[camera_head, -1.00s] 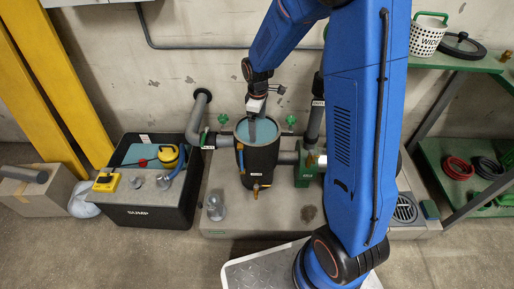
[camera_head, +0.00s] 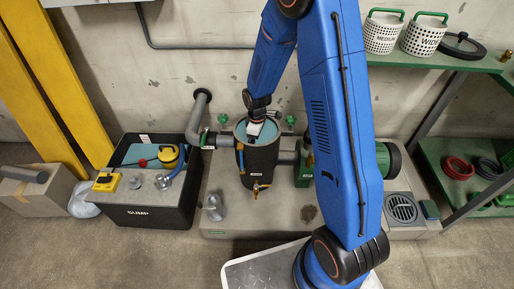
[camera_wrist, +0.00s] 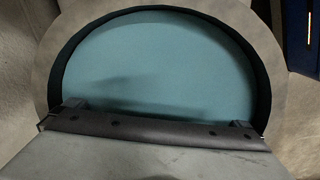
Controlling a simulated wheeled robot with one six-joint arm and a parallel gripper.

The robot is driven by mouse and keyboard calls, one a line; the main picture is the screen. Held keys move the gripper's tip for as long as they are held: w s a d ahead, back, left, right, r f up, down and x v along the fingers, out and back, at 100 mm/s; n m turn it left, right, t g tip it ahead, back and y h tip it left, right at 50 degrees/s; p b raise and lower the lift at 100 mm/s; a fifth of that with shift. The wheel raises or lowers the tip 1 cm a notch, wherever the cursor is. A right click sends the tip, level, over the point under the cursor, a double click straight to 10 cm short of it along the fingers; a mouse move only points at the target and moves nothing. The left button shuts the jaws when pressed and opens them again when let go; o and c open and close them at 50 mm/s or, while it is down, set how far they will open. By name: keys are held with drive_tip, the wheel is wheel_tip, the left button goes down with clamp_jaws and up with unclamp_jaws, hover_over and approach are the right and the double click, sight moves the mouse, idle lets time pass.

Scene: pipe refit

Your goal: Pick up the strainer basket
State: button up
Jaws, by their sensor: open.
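Two white perforated baskets with green handles stand on the green shelf at the upper right: one marked MEDIUM (camera_head: 382,35) and one marked WIDE (camera_head: 424,36). A black round vessel (camera_head: 259,163) stands open on the grey plinth, with teal liquid (camera_head: 270,131) inside. My gripper (camera_head: 254,136) is at the vessel's mouth, its tips hard to see in the head view. In the wrist view my gripper (camera_wrist: 157,120) is open with its fingers wide apart, and the teal surface (camera_wrist: 160,65) fills the round opening ahead. No basket shows inside the vessel.
A black sump bin (camera_head: 150,213) with a yellow pump (camera_head: 168,155) stands at the left. Grey pipes (camera_head: 194,118) join the vessel's side. A dark round lid (camera_head: 462,45) lies on the shelf. A clear jar (camera_head: 214,208) stands on the plinth.

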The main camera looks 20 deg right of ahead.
drive_tip(key=shift+f, duration=0.4)
drive_tip(key=c, duration=0.8)
drive_tip(key=shift+r, duration=0.1)
wheel_tip(320, 180, up, 18)
drive_tip(key=shift+f, duration=0.1)
